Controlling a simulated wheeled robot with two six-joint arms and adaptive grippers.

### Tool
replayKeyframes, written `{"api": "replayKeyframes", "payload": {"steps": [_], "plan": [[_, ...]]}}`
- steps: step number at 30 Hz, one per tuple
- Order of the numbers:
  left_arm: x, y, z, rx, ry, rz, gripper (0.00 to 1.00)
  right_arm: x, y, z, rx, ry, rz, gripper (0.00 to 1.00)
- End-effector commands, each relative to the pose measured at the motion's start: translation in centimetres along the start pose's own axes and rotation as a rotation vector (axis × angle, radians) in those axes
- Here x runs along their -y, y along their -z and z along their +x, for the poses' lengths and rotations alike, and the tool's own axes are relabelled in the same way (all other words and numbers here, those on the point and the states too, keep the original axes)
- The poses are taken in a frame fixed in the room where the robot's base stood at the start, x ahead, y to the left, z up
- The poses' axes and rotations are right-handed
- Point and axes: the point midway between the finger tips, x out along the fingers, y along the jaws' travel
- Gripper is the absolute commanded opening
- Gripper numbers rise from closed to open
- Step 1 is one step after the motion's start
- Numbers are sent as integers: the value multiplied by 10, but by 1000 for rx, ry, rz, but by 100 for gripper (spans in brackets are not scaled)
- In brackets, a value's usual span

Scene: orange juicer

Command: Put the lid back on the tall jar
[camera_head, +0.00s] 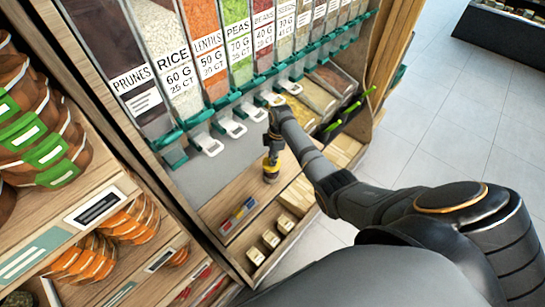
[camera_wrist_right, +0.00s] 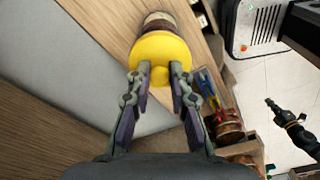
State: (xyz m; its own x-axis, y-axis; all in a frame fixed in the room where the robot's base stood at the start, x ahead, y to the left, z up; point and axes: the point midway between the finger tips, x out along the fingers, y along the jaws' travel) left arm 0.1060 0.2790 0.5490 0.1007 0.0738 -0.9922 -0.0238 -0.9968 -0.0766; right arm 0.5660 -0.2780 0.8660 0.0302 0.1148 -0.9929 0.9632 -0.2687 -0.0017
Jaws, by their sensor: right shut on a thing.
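My right gripper (camera_head: 272,148) reaches down to the wooden shelf below the dispensers. In the right wrist view, its fingers (camera_wrist_right: 161,78) are shut on the knob of a round yellow lid (camera_wrist_right: 158,52). A dark brown jar (camera_wrist_right: 158,19) shows just beyond the lid, partly hidden by it. In the head view the jar (camera_head: 271,176) stands on the shelf right under the gripper, with yellow at its top. The lid is at the jar's mouth, but I cannot tell whether it is fully seated. My left gripper is not seen in the head view.
A row of labelled dispensers (camera_head: 208,60) with green and white spouts stands behind the shelf (camera_head: 241,194). Small coloured packets (camera_head: 238,215) lie left of the jar, and small boxes (camera_head: 271,239) sit in front. Clear floor (camera_head: 470,120) lies to the right.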

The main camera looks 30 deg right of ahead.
Motion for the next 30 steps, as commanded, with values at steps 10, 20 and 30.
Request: {"api": "replayKeyframes", "payload": {"steps": [10, 20, 30], "plan": [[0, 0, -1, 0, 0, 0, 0, 0, 0, 0, 0, -1, 0, 0], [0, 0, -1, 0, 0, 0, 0, 0, 0, 0, 0, -1, 0, 47], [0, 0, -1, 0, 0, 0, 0, 0, 0, 0, 0, -1, 0, 69]]}}
